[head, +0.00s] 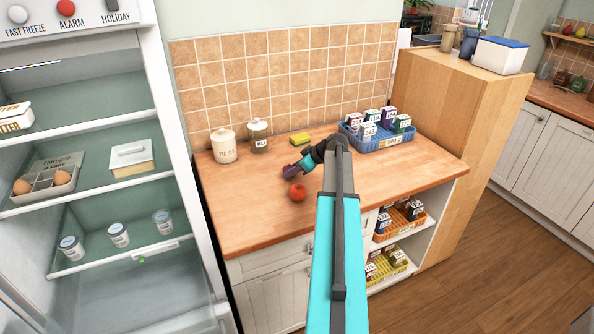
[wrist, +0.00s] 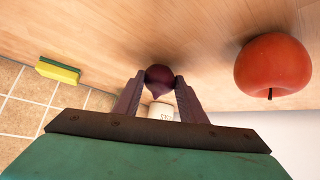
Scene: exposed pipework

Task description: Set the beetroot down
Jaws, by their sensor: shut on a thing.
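The beetroot (wrist: 158,77) is a dark purple round root in the wrist view, held between the two fingers of my gripper (wrist: 158,88). My gripper is shut on it. In the head view my gripper (head: 288,171) is low over the wooden worktop (head: 245,215), near its middle, and the beetroot is hard to make out there. I cannot tell whether the beetroot touches the worktop.
A red apple (head: 297,192) lies close to my gripper. A yellow-green sponge (head: 300,138), a lidded jar (head: 258,135) and a cream canister (head: 223,146) stand along the back. A blue crate of boxes (head: 378,135) is at right. The worktop's front left is clear.

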